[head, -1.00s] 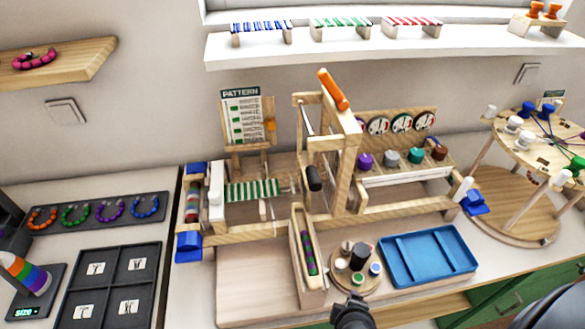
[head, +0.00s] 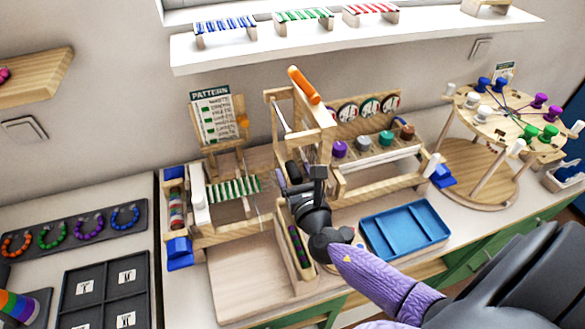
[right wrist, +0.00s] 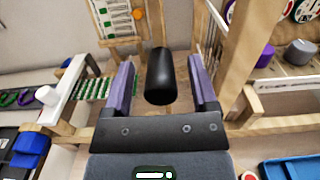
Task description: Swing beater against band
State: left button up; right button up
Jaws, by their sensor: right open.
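The green-and-white striped band (head: 233,187) is stretched on the wooden loom, left of the beater; it also shows in the right wrist view (right wrist: 91,88). The beater is a wooden frame (head: 313,118) with a black cylindrical handle (head: 291,170). My right gripper (head: 299,180) is open at the handle. In the right wrist view the handle (right wrist: 160,77) lies between the two spread purple-lined fingers (right wrist: 161,88), with a gap visible on each side. The gripper partly hides the handle and the loom's lower middle in the head view. My left gripper is not in view.
A narrow wooden trough (head: 298,247) lies below my right gripper, partly hidden. A blue tray (head: 405,231) sits to its right. A pattern card (head: 212,114) stands behind the band. A round wooden peg stand (head: 505,125) is at the right. The wooden board at front left is bare.

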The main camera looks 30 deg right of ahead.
jog(key=shift+w+d, duration=0.2)
jog(key=shift+w, duration=0.45)
jog(key=shift+c, duration=0.2)
grip_shut()
dwell(0.7)
